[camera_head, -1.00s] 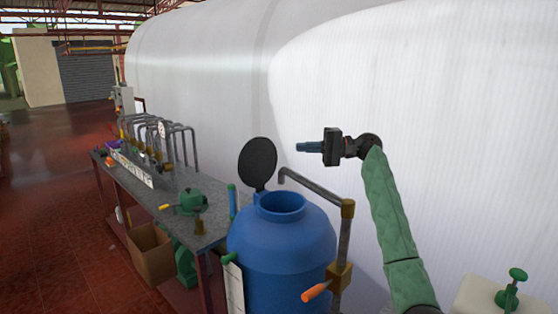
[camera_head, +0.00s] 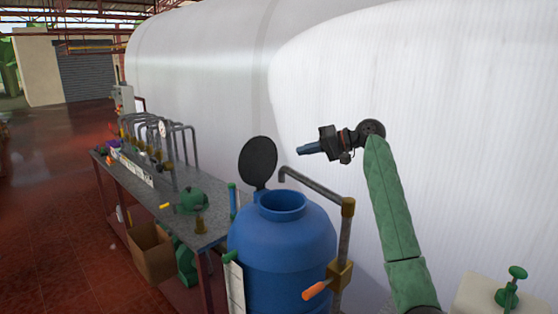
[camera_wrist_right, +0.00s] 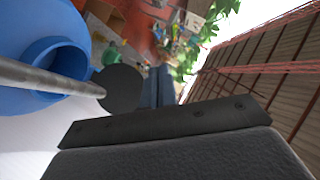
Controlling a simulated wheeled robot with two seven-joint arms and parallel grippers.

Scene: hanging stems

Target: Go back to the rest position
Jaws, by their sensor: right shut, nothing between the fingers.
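My right gripper (camera_head: 306,149) is held in the air in front of the white tank wall, above and to the right of the blue barrel (camera_head: 282,245). Its bluish fingers are shut with nothing between them and point left. In the right wrist view the fingers (camera_wrist_right: 158,88) show beyond the dark gripper body. My right arm, in a green sleeve, rises from the lower right. My left gripper is not in view.
The barrel's black round lid (camera_head: 258,163) stands open. A bent pipe (camera_head: 315,186) with an orange-handled valve (camera_head: 316,291) rises beside the barrel. A long workbench (camera_head: 205,226) with pipes runs left. A white container (camera_head: 490,296) with a green valve is at lower right.

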